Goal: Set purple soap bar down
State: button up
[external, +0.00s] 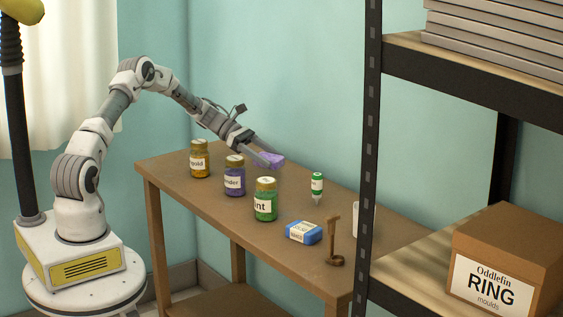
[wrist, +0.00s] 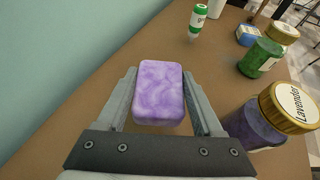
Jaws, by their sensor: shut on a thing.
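The purple soap bar (wrist: 159,92) is a marbled, rounded block held between the two fingers of my gripper (wrist: 162,112) in the wrist view. In the external view the soap bar (external: 271,160) shows at the tip of my gripper (external: 264,155), over the back part of the brown wooden table (external: 165,183). The gripper is shut on the bar. I cannot tell how far the bar is above the tabletop, or whether it touches it.
An amber jar (external: 200,159), a purple Lavender jar (external: 235,176) and a green jar (external: 265,200) stand along the front. A green-and-white bottle (external: 317,188), a blue packet (external: 304,232) and a brown stand (external: 334,236) are further right. A dark shelf post (external: 369,160) stands in front.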

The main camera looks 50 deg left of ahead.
jog(key=shift+w+a+f, duration=0.2)
jog(key=shift+a+f, duration=0.15)
jog(key=shift+a, duration=0.2)
jog(key=shift+f+b, duration=0.6)
jog(key=shift+f, duration=1.35)
jog(key=shift+f, duration=0.15)
jog(key=o, duration=1.4)
jog(key=shift+o, duration=0.2)
jog(key=shift+s+a+r, duration=0.1)
jog(key=shift+a+r, duration=0.2)
jog(key=p+v, duration=0.1)
jog(key=v, duration=0.5)
jog(key=shift+s+a+r, duration=0.1)
jog(key=shift+a+r, duration=0.05)
jog(key=shift+a, duration=0.2)
